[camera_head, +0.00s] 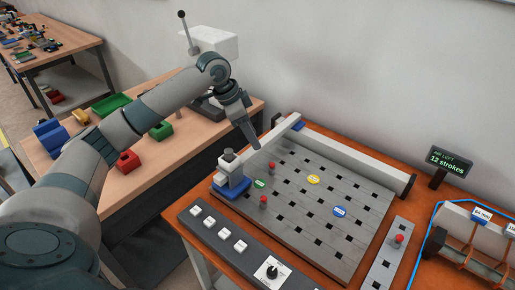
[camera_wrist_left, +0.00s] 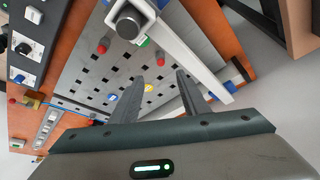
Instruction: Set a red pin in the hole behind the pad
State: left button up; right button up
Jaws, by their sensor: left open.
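My left gripper (camera_head: 254,143) is open and empty above the far left edge of the grey perforated board (camera_head: 333,239); its two fingers stand apart in the left wrist view (camera_wrist_left: 160,77). On the board lie a green pad (camera_head: 260,184), a yellow pad (camera_head: 313,180) and a blue pad (camera_head: 340,211). One red pin (camera_head: 271,166) stands behind the green pad and another red pin (camera_head: 263,201) in front of it. A third red pin (camera_head: 398,239) stands in the narrow grey strip (camera_head: 379,272) at the right. My right gripper is not in view.
A grey block with a blue base (camera_head: 232,183) stands at the board's left corner. A pale rail (camera_head: 345,160) runs along the back. A panel with white buttons (camera_head: 223,233) lies in front. Coloured bins stand on the wooden table at left.

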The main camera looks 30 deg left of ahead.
pick_arm(q)
jog(key=shift+v, duration=1.15)
jog(key=shift+d, duration=0.2)
